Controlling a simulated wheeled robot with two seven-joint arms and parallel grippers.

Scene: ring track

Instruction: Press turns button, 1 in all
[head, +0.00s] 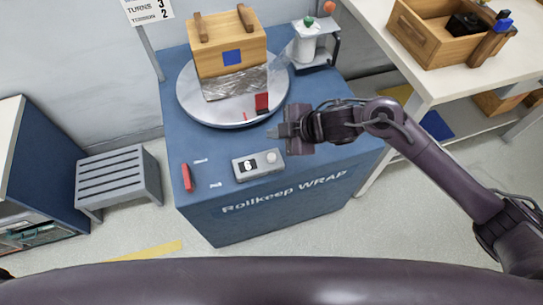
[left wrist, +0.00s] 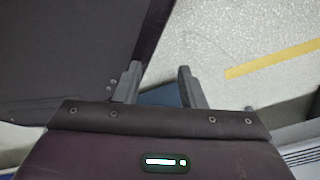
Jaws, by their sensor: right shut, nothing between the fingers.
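A grey control box (head: 258,165) sits on the front of the blue wrapping machine. It has a small display (head: 249,165) that seems to read 6, and a round pale button (head: 271,157) to its right. No label on the button is readable. My right gripper (head: 277,131) is shut and empty, just behind and above the box, apart from the button. My left gripper (left wrist: 158,88) shows only in the left wrist view. It is open with nothing between its fingers, away from the box.
A wooden crate (head: 229,50) with wrap around its lower part stands on the round turntable (head: 187,98). A red piece (head: 187,177) is left of the box. A sign (head: 148,11) reads TURNS 3, TENSION 2. A grey stool (head: 118,176) and a white table (head: 428,85) flank the machine.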

